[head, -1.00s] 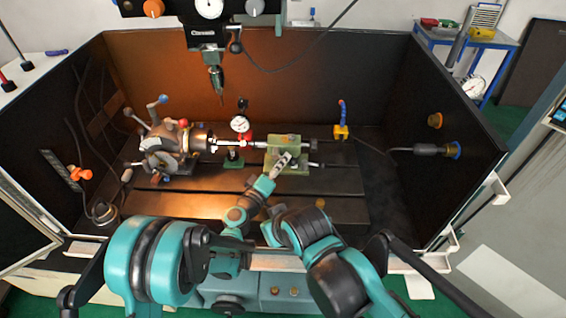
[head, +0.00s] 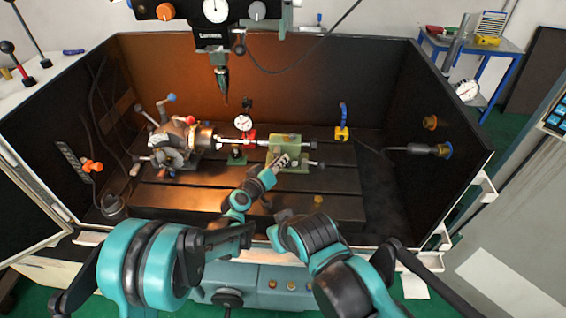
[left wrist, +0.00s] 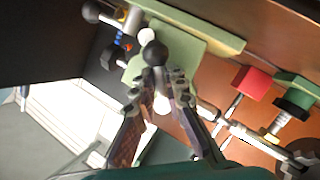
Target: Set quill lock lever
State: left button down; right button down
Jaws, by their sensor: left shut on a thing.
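The green tailstock (head: 301,153) stands on the right part of the slotted table. My left gripper (head: 283,159) is at its near side, fingers pointing up and right. In the left wrist view the left gripper's fingers (left wrist: 166,82) are closed around the quill lock lever. Its black ball knob (left wrist: 154,53) shows just beyond the fingertips, in front of the pale green tailstock body (left wrist: 187,51). The fingers hide part of the lever, so its exact angle is unclear.
The indexing chuck (head: 172,142) stands at the left, with a bar running toward the tailstock. A dial gauge (head: 243,123) stands between them. The spindle (head: 222,85) hangs above. Dark enclosure walls stand around; the table front is mostly clear.

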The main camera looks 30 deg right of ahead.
pick_arm(q)
jog(key=m, duration=0.1)
jog(key=m+y, duration=0.2)
jog(key=shift+s+a+f+p, duration=0.1)
jog(key=shift+a+f+p, duration=0.15)
jog(key=shift+f+p, duration=0.05)
jog(key=shift+w+a+f+m+t+y, duration=0.1)
jog(key=shift+a+m+t+y, duration=0.05)
jog(key=shift+m+y, duration=0.4)
jog(key=shift+w+a+m+t+y, duration=0.1)
jog(key=shift+a+m+t+y, duration=0.05)
jog(key=shift+m+y, duration=0.35)
jog(key=shift+a+m, duration=0.1)
jog(key=shift+m, duration=0.15)
jog(key=shift+w, duration=0.1)
jog(key=c, duration=1.5)
grip_release()
jog(key=shift+w+a, duration=0.1)
jog(key=v, duration=1.2)
